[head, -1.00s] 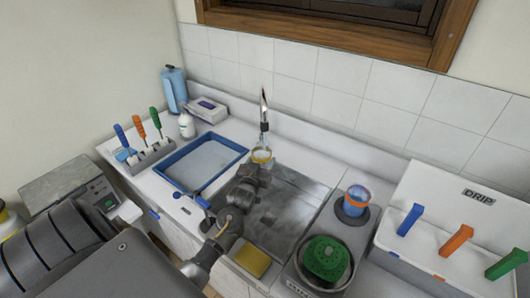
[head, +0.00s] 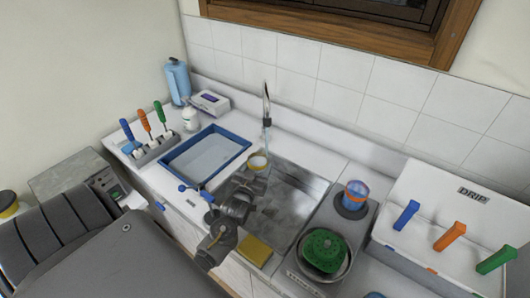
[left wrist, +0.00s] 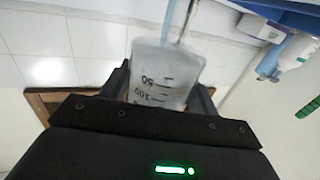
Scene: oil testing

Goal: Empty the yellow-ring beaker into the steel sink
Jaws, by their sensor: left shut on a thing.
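The yellow-ring beaker (head: 258,160) is at the back left of the steel sink (head: 300,183), just below the tap (head: 266,118). My left gripper (head: 257,170) is shut on the beaker, with its arm reaching over the sink's left side. In the left wrist view, the clear beaker (left wrist: 165,80) sits between the two fingers, and its graduation marks face the camera. I cannot tell its exact tilt or how much liquid is in it. My right gripper is not in view.
A blue-rimmed tray (head: 243,146) stands left of the sink. A yellow sponge (head: 254,250) lies at its front edge. To the right are an orange-ringed beaker (head: 355,194) and a green scrubber (head: 324,249) in a bowl. A white DRIP rack (head: 440,205) stands further right.

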